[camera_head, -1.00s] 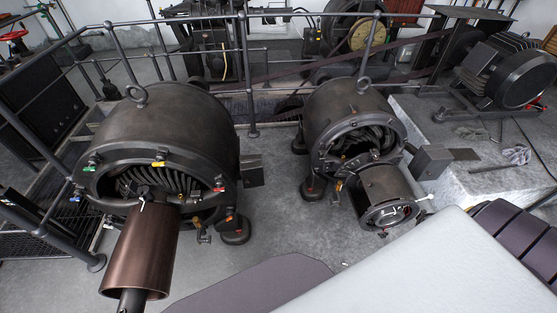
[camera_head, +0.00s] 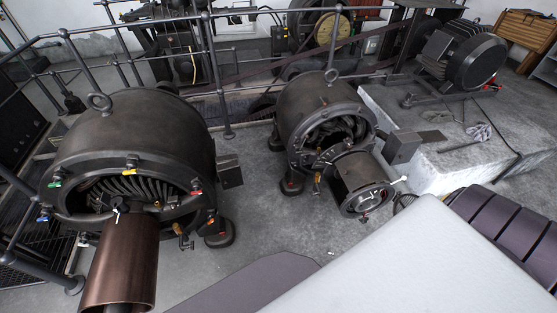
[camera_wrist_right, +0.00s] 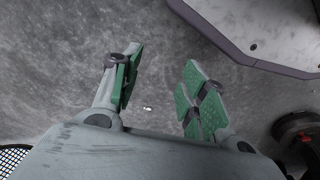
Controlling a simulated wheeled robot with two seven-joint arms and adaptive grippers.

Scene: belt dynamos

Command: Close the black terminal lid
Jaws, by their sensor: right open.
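A dark terminal box (camera_head: 403,146) sticks out from the right side of the smaller dynamo (camera_head: 325,115) in the head view. A flat dark plate (camera_head: 433,136), which may be its black lid, shows just behind and to the right of it; I cannot tell if it is hinged to the box. The larger dynamo (camera_head: 135,150) has a similar dark box (camera_head: 229,170) on its right side, and its lid cannot be made out. My right gripper (camera_wrist_right: 160,90) shows in the right wrist view, open and empty above the grey floor. My left gripper is out of view.
A pale stone plinth (camera_head: 450,170) at the right bears a motor (camera_head: 468,58) and a grey glove-like item (camera_head: 479,132). Railings (camera_head: 225,80) run behind the dynamos. A copper-coloured cylinder (camera_head: 122,262) juts forward from the larger dynamo. Grey floor (camera_head: 265,215) lies open between the dynamos.

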